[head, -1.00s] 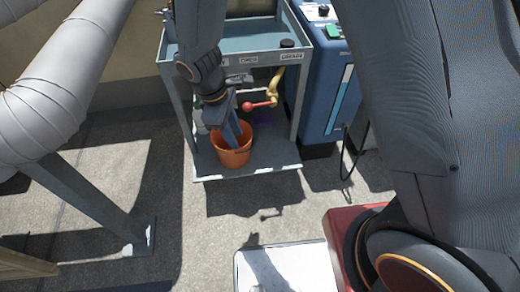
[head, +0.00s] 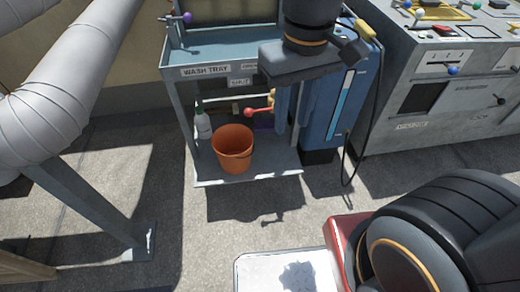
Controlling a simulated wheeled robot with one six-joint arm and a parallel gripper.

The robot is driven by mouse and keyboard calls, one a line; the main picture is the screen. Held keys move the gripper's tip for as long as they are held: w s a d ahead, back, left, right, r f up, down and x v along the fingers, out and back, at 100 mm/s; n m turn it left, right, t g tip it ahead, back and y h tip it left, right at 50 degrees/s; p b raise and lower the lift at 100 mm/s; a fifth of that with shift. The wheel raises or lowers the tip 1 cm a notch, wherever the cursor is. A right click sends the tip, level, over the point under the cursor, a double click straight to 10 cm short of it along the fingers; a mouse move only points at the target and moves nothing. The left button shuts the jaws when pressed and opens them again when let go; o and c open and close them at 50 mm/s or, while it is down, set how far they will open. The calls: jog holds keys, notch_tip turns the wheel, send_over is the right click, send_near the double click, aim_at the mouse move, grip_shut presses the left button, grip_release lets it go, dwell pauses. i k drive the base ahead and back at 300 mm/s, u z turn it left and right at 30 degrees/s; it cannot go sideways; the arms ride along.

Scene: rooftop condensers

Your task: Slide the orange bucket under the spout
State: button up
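The orange bucket (head: 232,158) stands upright on the lower shelf (head: 210,178) of the wash stand, near its front edge. Its open top faces up. The brass spout (head: 271,98) with a red-ended handle (head: 257,112) is behind and to the right of the bucket, partly hidden by my gripper. My gripper (head: 290,128) points down to the right of the bucket, in front of the stand's right side. Its two fingers look spread with nothing between them. It appears apart from the bucket.
A white spray bottle (head: 203,124) stands behind the bucket at left. The sign WASH TRAY (head: 205,70) marks the upper tray. A blue cabinet (head: 325,125) with a hanging black hose adjoins the stand's right side. A grey control console (head: 430,100) stands farther right.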

aim_at(232, 144)
jog(key=u, duration=1.95)
jog(key=k, duration=1.2)
jog(key=z, duration=1.6)
jog(key=i, duration=0.5)
jog(key=z, duration=0.1)
